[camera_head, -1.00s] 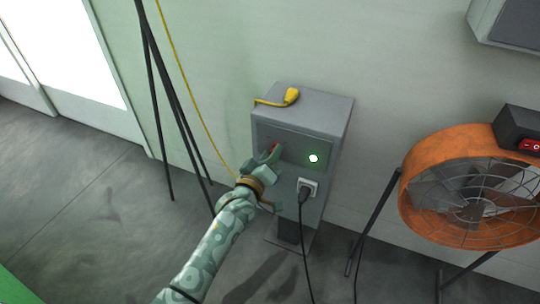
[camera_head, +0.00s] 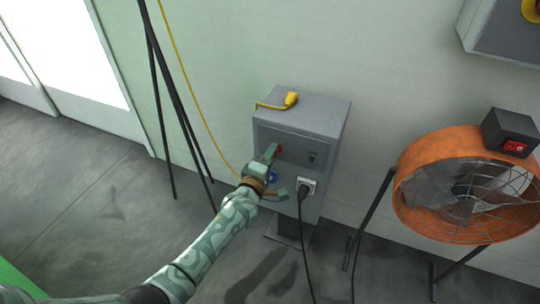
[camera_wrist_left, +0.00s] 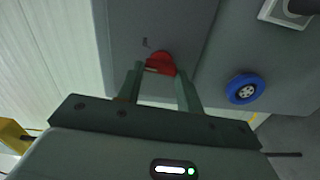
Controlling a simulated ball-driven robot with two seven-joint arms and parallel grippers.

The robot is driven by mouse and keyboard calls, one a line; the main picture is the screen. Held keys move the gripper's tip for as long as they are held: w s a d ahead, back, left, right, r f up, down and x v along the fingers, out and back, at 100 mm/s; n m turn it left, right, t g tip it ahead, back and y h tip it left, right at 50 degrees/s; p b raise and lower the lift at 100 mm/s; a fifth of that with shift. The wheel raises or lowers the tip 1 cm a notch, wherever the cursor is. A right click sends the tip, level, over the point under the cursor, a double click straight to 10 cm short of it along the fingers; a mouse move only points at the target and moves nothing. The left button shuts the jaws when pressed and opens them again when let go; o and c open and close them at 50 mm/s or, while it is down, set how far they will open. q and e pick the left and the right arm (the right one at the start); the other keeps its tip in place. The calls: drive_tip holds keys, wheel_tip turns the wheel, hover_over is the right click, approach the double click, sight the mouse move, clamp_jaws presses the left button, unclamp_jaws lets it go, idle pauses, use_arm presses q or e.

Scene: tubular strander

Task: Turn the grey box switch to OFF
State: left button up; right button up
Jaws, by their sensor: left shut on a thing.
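The grey box (camera_head: 300,115) stands on a pedestal against the wall. Its red switch knob (camera_head: 278,149) shows at my left gripper (camera_head: 271,153) on the front panel. In the left wrist view the red knob (camera_wrist_left: 160,63) sits between the fingertips of my left gripper (camera_wrist_left: 161,82), which is shut on it. The gripper hides part of the knob and panel. The round lamp (camera_head: 312,157) right of the knob is dark. My right gripper is out of view.
A blue socket (camera_wrist_left: 245,88) and a white socket with a black plug (camera_head: 305,188) sit below the knob. A yellow plug (camera_head: 290,99) lies on the box. An orange fan (camera_head: 415,215) stands right, and a black tripod (camera_head: 165,100) left.

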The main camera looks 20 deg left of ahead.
use_arm(q)
drive_tip(key=shift+f+n+b, duration=0.2)
drive_tip(key=shift+n+b, duration=0.05)
drive_tip(key=shift+n, duration=2.25)
drive_tip(key=shift+f+n+b, duration=0.15)
drive_tip(key=shift+n+b, duration=0.1)
drive_tip(key=shift+n, duration=2.25)
drive_tip(key=shift+d, duration=0.1)
drive_tip(key=o, duration=1)
drive_tip(key=shift+r, duration=0.1)
